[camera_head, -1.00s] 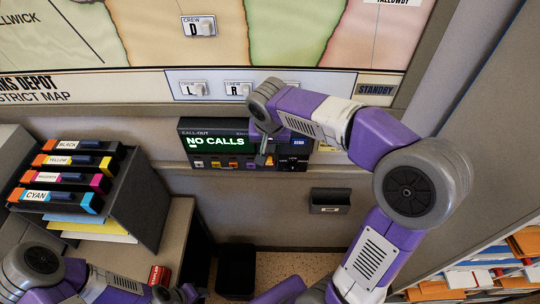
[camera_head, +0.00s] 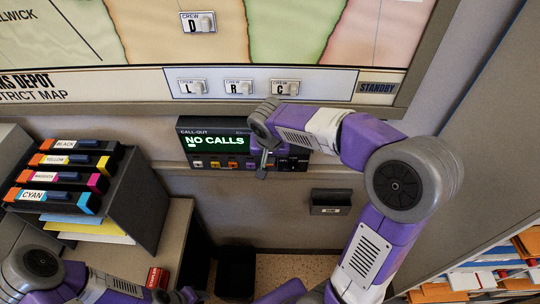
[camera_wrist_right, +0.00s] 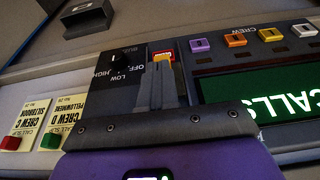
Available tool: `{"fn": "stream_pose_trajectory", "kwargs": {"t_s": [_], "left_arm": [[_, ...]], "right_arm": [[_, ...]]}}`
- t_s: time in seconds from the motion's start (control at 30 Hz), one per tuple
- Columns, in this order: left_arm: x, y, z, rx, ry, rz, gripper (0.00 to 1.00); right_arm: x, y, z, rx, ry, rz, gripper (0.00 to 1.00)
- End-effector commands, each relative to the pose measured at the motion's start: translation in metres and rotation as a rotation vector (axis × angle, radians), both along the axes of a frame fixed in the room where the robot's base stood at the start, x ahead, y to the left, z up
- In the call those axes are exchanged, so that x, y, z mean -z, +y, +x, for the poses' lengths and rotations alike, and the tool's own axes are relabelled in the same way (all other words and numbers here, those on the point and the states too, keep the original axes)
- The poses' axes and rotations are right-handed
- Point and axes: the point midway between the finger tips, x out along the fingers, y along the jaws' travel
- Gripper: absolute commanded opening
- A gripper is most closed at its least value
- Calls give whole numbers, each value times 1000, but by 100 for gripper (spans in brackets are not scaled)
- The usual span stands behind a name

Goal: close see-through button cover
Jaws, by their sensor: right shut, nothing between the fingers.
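The dark call-out panel (camera_head: 214,128) is on the wall below the map, its green screen reading NO CALLS, with a row of coloured buttons (camera_head: 232,164) under it. My right gripper (camera_head: 263,168) is at the panel's lower right part. In the right wrist view its fingers (camera_wrist_right: 158,72) are shut and empty, in front of a black dial area marked OFF, LOW, HIGH. A small red and yellow part (camera_wrist_right: 164,57) shows just beyond the fingertips. I cannot make out the see-through cover or its position.
A cartridge rack (camera_head: 138,193) stands at left, and a small dark wall box (camera_head: 331,202) is at lower right.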

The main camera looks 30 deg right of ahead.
Motion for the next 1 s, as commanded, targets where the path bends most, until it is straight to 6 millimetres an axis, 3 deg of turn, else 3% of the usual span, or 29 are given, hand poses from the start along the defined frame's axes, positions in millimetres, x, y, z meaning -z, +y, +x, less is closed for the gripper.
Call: {"fn": "stream_pose_trajectory", "kwargs": {"t_s": [0.2,0.4,0.83,1.0], "left_arm": [[35,0,0,0,0,0,44],[54,0,0,0,1,0,44],[53,0,0,0,0,0,44],[43,0,0,0,0,0,44]], "right_arm": [[36,0,0,0,2,0,0],[57,0,0,0,1,0,0],[59,1,-2,0,12,1,0],[45,1,-2,0,9,2,0]]}}
